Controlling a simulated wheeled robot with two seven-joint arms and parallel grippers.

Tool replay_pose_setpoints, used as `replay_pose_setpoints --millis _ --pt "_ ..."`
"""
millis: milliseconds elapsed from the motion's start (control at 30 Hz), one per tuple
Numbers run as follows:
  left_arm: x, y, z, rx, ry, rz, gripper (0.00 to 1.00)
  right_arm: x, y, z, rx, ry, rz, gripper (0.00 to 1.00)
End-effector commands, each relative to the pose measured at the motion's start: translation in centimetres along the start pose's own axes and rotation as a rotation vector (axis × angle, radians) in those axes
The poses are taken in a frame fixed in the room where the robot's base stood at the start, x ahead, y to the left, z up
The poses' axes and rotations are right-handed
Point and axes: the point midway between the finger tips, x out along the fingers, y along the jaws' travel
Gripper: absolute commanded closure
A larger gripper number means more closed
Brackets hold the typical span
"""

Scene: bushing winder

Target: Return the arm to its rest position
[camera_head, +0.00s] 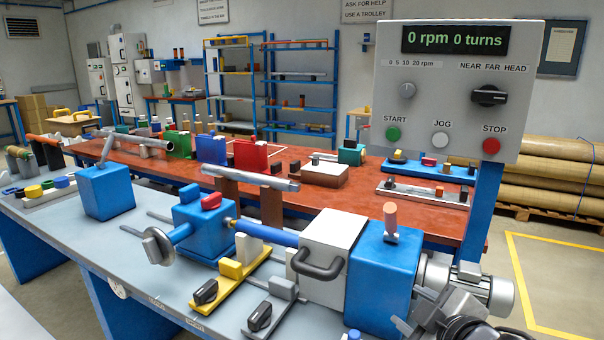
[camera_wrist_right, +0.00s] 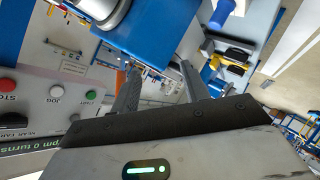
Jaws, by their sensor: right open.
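My right gripper (camera_head: 418,318) shows at the bottom right of the head view, beside the blue motor block (camera_head: 382,270) and the grey motor (camera_head: 472,284). In the right wrist view my right gripper (camera_wrist_right: 160,70) has its two dark fingers spread apart, with nothing held between them. A blue block (camera_wrist_right: 150,32) lies beyond the fingertips there; I cannot tell whether they touch it. My left gripper is in neither view.
The control panel (camera_head: 455,85) reads 0 rpm 0 turns and stands on a blue post (camera_head: 480,210) near my right arm. The winder has a white housing (camera_head: 328,240) with a dark handle. Yellow (camera_head: 235,290) and grey lever plates lie in front. A red-topped table (camera_head: 385,225) stands behind.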

Motion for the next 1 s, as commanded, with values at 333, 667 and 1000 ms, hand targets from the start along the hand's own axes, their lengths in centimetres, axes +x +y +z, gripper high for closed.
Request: replay_pose_setpoints --millis 333,667,1000 --pt "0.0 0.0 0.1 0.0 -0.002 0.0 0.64 -2.5 -19.2 11.4 0.61 -0.092 -0.167 0.55" --pt "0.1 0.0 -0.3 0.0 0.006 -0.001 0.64 -6.0 -24.4 15.0 0.785 -0.159 -0.154 0.55" --pt "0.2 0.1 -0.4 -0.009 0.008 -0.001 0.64 -5.9 -24.3 15.0 0.782 -0.158 -0.155 0.55"
